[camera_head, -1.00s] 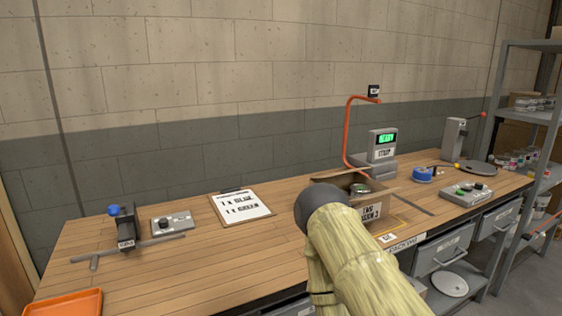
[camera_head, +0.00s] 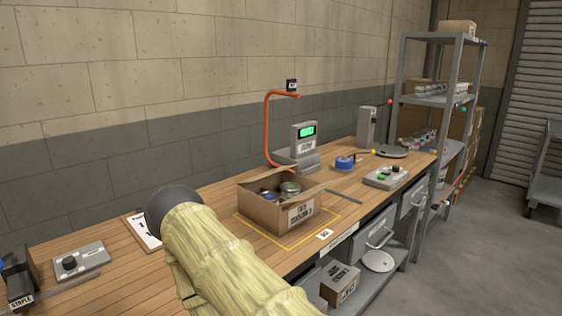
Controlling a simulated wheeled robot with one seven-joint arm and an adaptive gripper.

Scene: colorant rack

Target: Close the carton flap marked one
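The brown carton (camera_head: 262,213) stands on the workbench near the middle of the camera_head view, within a yellow outline. Its top is open, and a few round tins (camera_head: 289,189) show inside. No flap mark is legible, and I cannot tell the flaps apart from the walls with certainty. My arm, in a pale yellow ribbed cover with a dark rounded end, shows at the lower left of the carton, nearer the camera. My gripper is not visible.
An orange bent stand (camera_head: 269,125) and a display unit (camera_head: 303,142) with a green screen stand behind the carton. A blue tape roll (camera_head: 345,162) and a button box (camera_head: 386,178) lie to its right. A control box (camera_head: 80,261) is at left. Grey shelving (camera_head: 402,75) stands at right.

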